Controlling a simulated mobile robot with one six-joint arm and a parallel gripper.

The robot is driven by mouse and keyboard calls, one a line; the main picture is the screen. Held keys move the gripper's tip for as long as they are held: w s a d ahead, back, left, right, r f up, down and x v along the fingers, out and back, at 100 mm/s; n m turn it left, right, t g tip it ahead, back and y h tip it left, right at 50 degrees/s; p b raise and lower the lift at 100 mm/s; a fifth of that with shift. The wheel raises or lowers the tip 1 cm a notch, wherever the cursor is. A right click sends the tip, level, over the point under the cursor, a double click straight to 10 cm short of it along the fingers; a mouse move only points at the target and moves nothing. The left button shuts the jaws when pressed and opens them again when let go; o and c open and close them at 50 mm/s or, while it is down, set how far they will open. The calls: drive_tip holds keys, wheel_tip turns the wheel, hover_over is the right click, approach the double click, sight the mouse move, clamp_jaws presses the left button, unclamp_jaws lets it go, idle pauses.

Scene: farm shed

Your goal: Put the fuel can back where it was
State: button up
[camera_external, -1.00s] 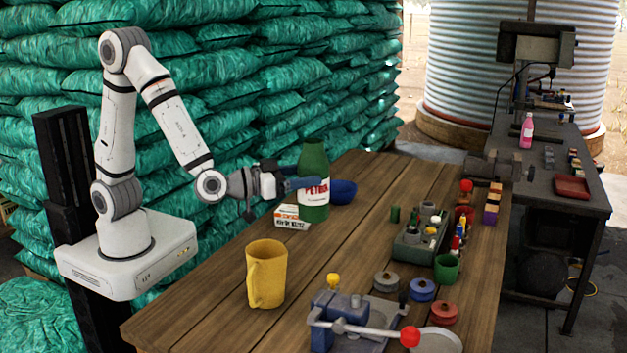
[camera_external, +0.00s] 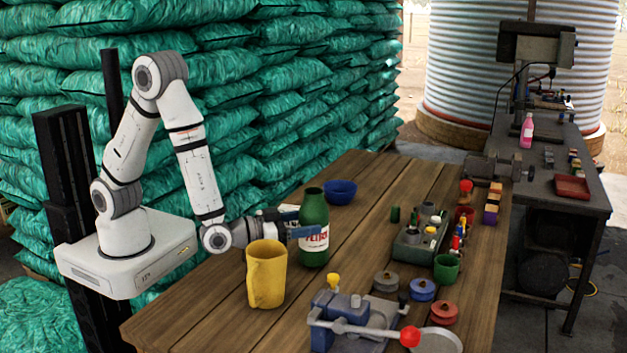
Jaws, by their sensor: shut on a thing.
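The fuel can is a green bottle-shaped container (camera_external: 314,215) with a white label with red lettering. It is upright over the wooden table, right of the yellow jug (camera_external: 266,274). My gripper (camera_external: 303,232) reaches it from the left and is shut on its body at label height. The blue fingers cover part of the label. I cannot tell whether its base touches the tabletop.
The table's middle back is clear.

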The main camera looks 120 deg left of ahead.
drive_tip(key=shift+f, duration=0.25)
drive_tip(key=shift+f, duration=0.1)
drive_tip(key=shift+f, duration=0.15)
drive_tip(key=o, duration=1.2)
drive_tip(key=shift+r, duration=0.2)
drive_tip(key=shift+s+d, duration=0.1)
drive_tip(key=shift+v, duration=5.9)
